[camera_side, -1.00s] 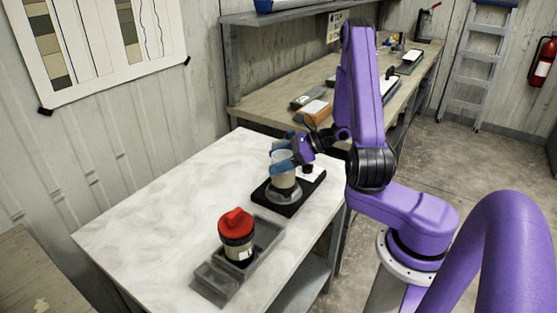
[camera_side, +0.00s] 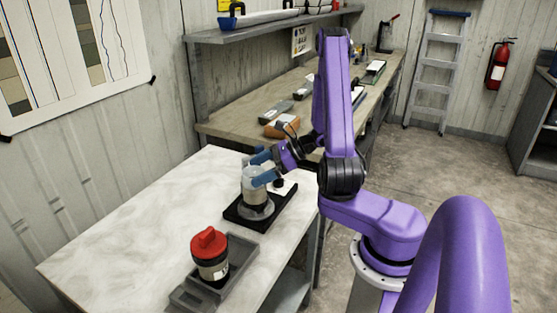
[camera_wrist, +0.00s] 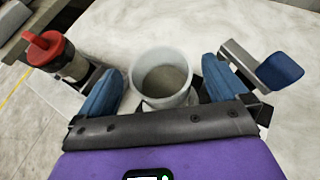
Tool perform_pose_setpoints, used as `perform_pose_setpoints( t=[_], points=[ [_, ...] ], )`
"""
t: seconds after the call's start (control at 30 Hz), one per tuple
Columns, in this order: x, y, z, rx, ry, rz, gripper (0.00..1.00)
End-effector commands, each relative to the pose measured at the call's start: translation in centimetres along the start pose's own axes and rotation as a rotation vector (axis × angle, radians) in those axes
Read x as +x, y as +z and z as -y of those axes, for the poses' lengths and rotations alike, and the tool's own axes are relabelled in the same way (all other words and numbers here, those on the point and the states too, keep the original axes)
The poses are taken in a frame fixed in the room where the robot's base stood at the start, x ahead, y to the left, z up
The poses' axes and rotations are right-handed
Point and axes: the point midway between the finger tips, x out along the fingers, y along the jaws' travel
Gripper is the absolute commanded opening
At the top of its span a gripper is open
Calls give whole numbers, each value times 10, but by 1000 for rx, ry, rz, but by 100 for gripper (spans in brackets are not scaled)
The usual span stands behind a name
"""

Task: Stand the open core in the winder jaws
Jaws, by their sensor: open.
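The open core (camera_side: 253,191), a pale translucent cylinder, stands upright on the round grey jaws of the winder (camera_side: 240,214), which has a black base. In the wrist view the open core (camera_wrist: 163,62) shows its round mouth and grey contents. My gripper (camera_side: 262,168) is at the core's upper part. Its blue fingers (camera_wrist: 160,85) are spread on either side of the core, with a visible gap on the right. The grip of the jaws on the core's foot is hidden in the wrist view and too small to tell in the side view.
A dark jar with a red cap (camera_side: 209,252) stands in a grey tray (camera_side: 240,262) at the table's front; it also shows in the wrist view (camera_wrist: 50,48). A metal bracket with a blue pad (camera_wrist: 280,70) is right of my gripper. The white table's left side is clear.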

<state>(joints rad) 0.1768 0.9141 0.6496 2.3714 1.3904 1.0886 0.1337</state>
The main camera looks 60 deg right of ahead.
Motion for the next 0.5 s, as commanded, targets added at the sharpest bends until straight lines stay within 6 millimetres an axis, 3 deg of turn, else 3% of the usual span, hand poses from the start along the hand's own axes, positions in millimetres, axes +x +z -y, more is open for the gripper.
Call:
perform_pose_setpoints(
  t=[0.2, 0.5],
  points=[
    [-46, 0, 1, -2, -5, 0, 100],
    [-79, 0, 0, -1, -1, 0, 100]
  ],
)
